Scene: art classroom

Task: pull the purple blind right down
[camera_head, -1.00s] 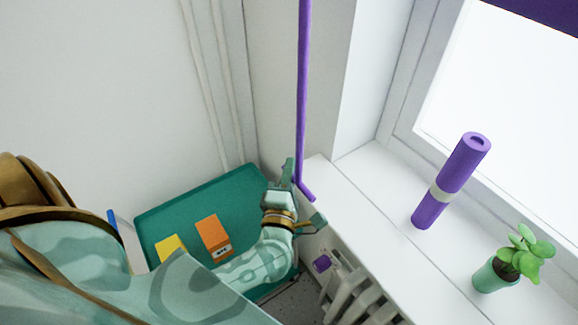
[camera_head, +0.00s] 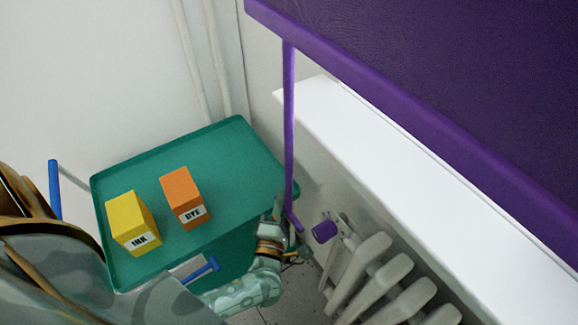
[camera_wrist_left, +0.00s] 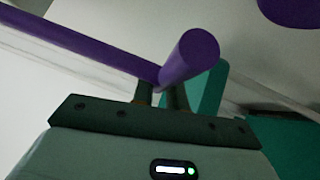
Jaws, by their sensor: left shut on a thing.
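The purple blind (camera_head: 440,70) fills the upper right of the head view and covers the window. Its lower bar (camera_head: 400,103) slants across above the white sill. A purple pull rod (camera_head: 289,120) hangs from the bar's left end and ends in a short bent handle (camera_head: 294,222). My left gripper (camera_head: 284,212) is shut on the rod by the handle, low beside the radiator. In the left wrist view the purple handle (camera_wrist_left: 188,58) passes between the fingers (camera_wrist_left: 163,95). My right gripper is not in view.
A green trolley (camera_head: 240,150) holds a yellow ink box (camera_head: 128,219) and an orange dye box (camera_head: 182,192), left of my gripper. A white radiator (camera_head: 375,275) with a purple knob (camera_head: 324,231) stands close on the right. The white sill (camera_head: 320,105) lies above it.

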